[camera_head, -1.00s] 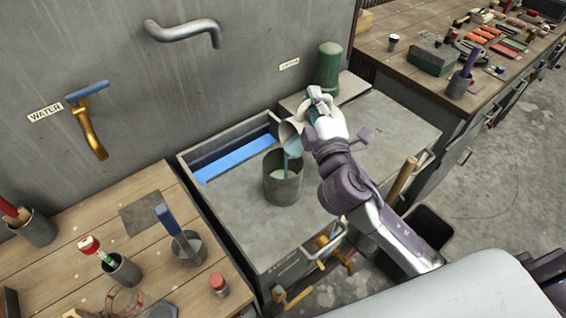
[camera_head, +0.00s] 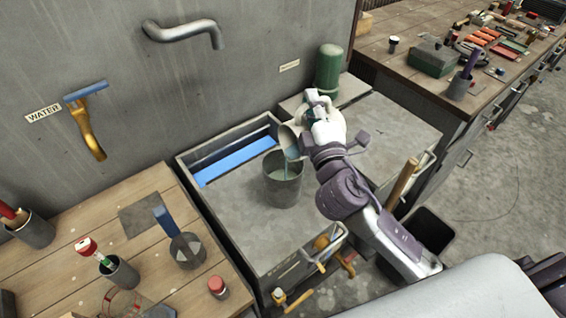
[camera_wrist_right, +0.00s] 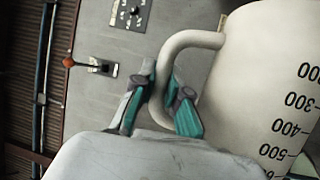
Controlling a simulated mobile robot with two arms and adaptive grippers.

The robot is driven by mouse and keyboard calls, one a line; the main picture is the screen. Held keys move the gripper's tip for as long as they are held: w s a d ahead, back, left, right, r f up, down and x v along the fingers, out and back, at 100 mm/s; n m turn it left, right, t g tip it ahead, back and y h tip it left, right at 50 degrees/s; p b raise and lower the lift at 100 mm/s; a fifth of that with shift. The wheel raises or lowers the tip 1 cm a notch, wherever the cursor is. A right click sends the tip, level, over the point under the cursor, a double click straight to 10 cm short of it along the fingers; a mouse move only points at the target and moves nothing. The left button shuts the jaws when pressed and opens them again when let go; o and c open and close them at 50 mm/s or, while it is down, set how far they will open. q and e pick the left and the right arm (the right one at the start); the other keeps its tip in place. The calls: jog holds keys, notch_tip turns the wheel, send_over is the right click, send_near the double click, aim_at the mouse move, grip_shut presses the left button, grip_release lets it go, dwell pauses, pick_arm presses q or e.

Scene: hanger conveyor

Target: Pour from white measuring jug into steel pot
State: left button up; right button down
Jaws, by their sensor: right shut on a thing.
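The white measuring jug (camera_head: 288,138) is tilted over the steel pot (camera_head: 284,183), and a pale bluish stream runs from its lip into the pot. The pot stands upright on the grey bench top, with liquid showing inside. My right gripper (camera_head: 312,112) is above and to the right of the pot, shut on the jug's handle. In the right wrist view the gripper's teal fingers (camera_wrist_right: 160,108) close around the handle, and the jug (camera_wrist_right: 262,85) shows black scale marks on its side. My left gripper is not in view.
A green cylinder (camera_head: 328,70) stands behind the jug. A trough with a blue strip (camera_head: 235,162) lies left of the pot. A wooden table (camera_head: 70,245) at lower left holds cups with tools. Bare bench top lies in front of the pot.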

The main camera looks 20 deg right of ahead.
jog(key=shift+a, duration=0.1)
jog(key=shift+s+a+n+t+b, duration=0.15)
jog(key=shift+a+n+t+b, duration=0.2)
jog(key=shift+a+n, duration=0.2)
dwell(0.3)
